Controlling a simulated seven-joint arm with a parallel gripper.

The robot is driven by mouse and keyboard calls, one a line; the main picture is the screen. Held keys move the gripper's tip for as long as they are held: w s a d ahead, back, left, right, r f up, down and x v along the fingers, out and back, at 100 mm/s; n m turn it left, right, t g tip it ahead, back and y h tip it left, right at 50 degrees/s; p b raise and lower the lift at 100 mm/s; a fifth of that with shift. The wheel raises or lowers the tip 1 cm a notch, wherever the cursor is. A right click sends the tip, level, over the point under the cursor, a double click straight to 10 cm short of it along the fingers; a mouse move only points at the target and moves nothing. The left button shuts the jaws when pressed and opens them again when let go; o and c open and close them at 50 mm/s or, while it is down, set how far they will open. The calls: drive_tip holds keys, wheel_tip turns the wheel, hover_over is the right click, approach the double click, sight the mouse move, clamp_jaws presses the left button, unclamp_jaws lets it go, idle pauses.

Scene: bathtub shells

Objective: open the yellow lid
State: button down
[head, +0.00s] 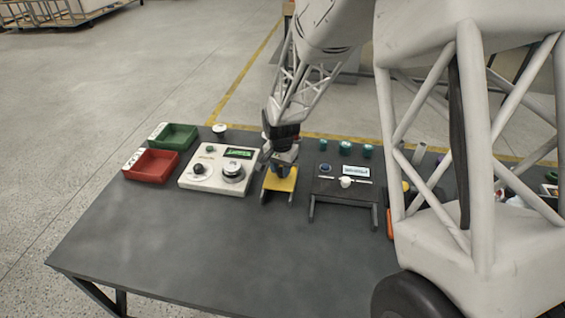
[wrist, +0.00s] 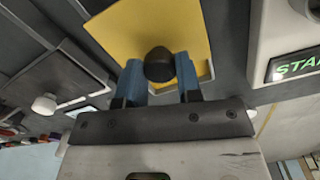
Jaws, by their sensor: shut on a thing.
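The yellow lid (head: 281,184) is a flat yellow plate on a small dark stand near the back middle of the table. It also shows in the wrist view (wrist: 135,30), with a round black knob (wrist: 158,66) on it. My gripper (head: 283,167) is over the lid, pointing down. In the wrist view its two blue fingers (wrist: 160,76) are on either side of the black knob and shut on it. The lid looks roughly flat. What is under the lid is hidden.
A white device (head: 220,168) with a green display stands just left of the lid. A dark stand (head: 343,190) with a white knob is to the right. Red (head: 151,166) and green (head: 174,137) bins are further left. The table front (head: 200,245) is clear.

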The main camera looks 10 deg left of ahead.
sight(280, 181)
drive_tip(key=shift+s, duration=1.2)
drive_tip(key=shift+r, duration=0.1)
drive_tip(key=c, duration=0.8)
unclamp_jaws()
drive_tip(key=shift+r, duration=3.85)
